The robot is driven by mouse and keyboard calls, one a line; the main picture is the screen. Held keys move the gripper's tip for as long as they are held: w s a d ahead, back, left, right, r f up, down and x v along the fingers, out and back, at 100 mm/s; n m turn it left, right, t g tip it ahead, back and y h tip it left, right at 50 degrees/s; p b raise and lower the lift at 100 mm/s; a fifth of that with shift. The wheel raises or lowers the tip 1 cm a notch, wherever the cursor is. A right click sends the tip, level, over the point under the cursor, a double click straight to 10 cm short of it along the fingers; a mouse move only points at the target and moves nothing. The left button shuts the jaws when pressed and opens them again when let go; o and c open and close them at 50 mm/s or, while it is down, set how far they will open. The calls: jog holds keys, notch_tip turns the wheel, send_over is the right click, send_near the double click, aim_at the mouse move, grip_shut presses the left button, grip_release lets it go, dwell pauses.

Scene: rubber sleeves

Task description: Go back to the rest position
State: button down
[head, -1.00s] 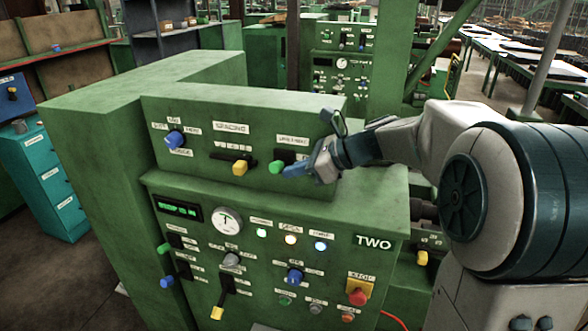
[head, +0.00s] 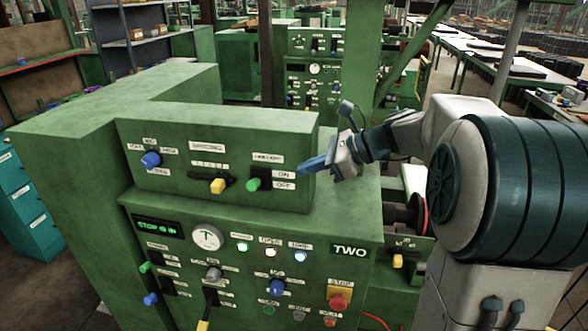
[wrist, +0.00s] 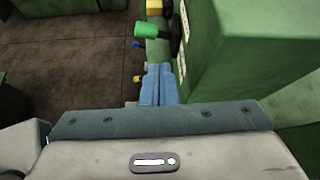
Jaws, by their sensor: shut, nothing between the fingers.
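My gripper (head: 303,168) is at the right end of the upper control box (head: 225,142) of the green machine in the head view. Its blue fingers are together and empty. They point left toward the green-knobbed worklight switch (head: 253,184), with a gap between them. In the wrist view the shut fingers (wrist: 158,84) point away toward the floor beside the green box, and the green knob (wrist: 146,30) lies ahead of them. The switch's knob sits low, beside the OFF label.
The lower panel marked TWO (head: 349,250) has a gauge (head: 207,238), lit lamps, a blue knob (head: 277,287) and a red stop button (head: 338,300). A yellow slider knob (head: 217,186) and a blue rotary knob (head: 151,160) sit on the upper box. Teal drawers (head: 32,205) stand at left.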

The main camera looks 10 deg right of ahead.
jog(key=shift+d+r, duration=0.15)
jog(key=shift+d, duration=0.1)
jog(key=s+d+f+n+h+b, duration=0.2)
jog(key=s+f+n+h, duration=0.3)
jog(key=s+f+n, duration=0.3)
jog(key=s+d+f+n+h+b, duration=0.1)
jog(key=s+f+n+h+b, duration=0.3)
jog(key=s+f+n, duration=0.4)
jog(key=s+n+h, duration=0.1)
jog(key=s+n, duration=0.4)
jog(key=s, duration=0.3)
jog(key=shift+d+g+h, duration=0.35)
jog(key=shift+g+h, duration=0.05)
